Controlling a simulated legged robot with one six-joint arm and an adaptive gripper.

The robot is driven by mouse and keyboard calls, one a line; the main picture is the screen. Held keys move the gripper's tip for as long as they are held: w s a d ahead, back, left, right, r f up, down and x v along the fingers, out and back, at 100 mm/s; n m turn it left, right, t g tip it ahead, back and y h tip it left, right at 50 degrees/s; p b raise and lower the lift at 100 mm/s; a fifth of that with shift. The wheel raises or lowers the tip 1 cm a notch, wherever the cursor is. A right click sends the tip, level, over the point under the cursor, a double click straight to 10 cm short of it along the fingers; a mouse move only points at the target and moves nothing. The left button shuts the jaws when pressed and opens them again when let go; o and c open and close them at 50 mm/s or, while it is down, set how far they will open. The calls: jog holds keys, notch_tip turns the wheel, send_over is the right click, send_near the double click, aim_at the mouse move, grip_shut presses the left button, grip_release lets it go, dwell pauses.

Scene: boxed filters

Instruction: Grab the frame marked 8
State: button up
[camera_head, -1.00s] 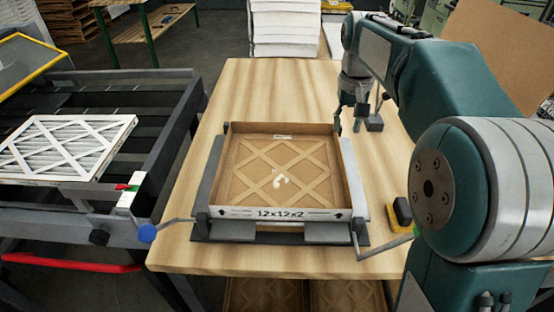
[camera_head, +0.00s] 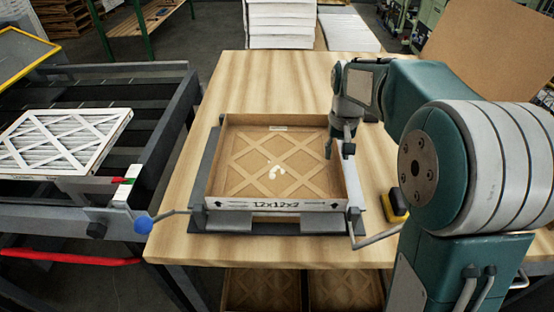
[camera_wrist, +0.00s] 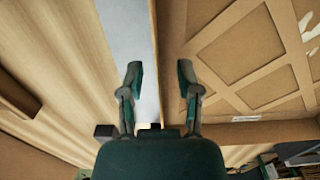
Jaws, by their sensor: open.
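A square brown cardboard frame (camera_head: 250,206) printed 12x12x2 sits in a grey fixture (camera_head: 215,222) on the wooden table. It has a lattice of strips inside and a white mark at its middle, whose shape I cannot read for sure. My gripper (camera_head: 338,150) is at the frame's right wall, toward the back corner, pointing down. In the wrist view my gripper (camera_wrist: 160,70) is open, with one finger on each side of the frame's wall (camera_wrist: 153,55) and gaps between. Where the fingertips end in height is hard to tell.
A white pleated filter (camera_head: 65,142) lies on the dark conveyor (camera_head: 150,100) at left. A yellow and black tool (camera_head: 398,205) lies right of the fixture. The table's back left is clear.

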grip_shut()
